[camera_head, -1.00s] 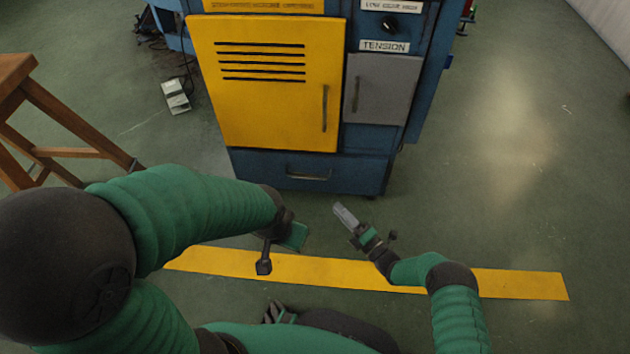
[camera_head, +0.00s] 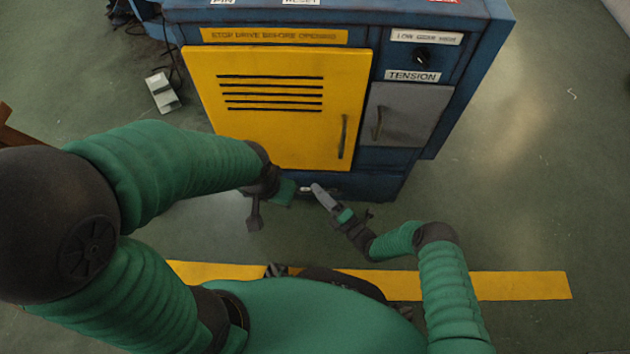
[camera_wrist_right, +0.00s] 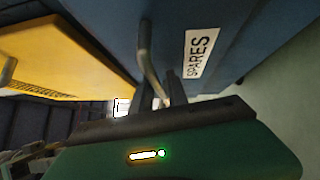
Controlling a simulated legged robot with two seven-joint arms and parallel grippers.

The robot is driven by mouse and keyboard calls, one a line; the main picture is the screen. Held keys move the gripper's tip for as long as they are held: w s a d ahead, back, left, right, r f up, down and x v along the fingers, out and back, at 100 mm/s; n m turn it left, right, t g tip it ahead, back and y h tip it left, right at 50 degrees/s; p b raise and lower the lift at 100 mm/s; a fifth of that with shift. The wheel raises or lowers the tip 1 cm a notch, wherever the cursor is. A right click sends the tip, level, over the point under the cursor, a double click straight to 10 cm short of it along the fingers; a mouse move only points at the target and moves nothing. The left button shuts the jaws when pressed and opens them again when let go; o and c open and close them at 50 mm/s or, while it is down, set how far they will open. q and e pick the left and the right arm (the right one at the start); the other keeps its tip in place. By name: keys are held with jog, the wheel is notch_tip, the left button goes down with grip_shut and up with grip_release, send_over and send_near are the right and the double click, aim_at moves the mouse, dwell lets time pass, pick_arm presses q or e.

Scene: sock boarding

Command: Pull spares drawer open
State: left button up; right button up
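The spares drawer (camera_head: 375,187) is the blue bottom front of the cabinet, partly hidden behind my arms in the head view. It looks closed. Its SPARES label (camera_wrist_right: 200,52) and metal bar handle (camera_wrist_right: 147,50) show in the right wrist view. My right gripper (camera_head: 318,190) is at the drawer front by the handle. In the wrist view its two fingers (camera_wrist_right: 158,92) stand apart, with the lower end of the handle between them; I cannot tell if they touch it. My left gripper (camera_head: 270,200) hangs left of the right one; its fingers are unclear.
Above the drawer are a yellow door (camera_head: 270,130) and a grey door (camera_head: 405,112) with handles. A yellow floor stripe (camera_head: 520,285) runs in front of the cabinet. The floor to the right is clear. A small grey box (camera_head: 162,92) lies at left.

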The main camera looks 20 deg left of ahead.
jog(key=shift+d, duration=0.15)
grip_shut()
jog(key=shift+s+f, duration=0.1)
jog(key=shift+s, duration=0.05)
dwell(1.1)
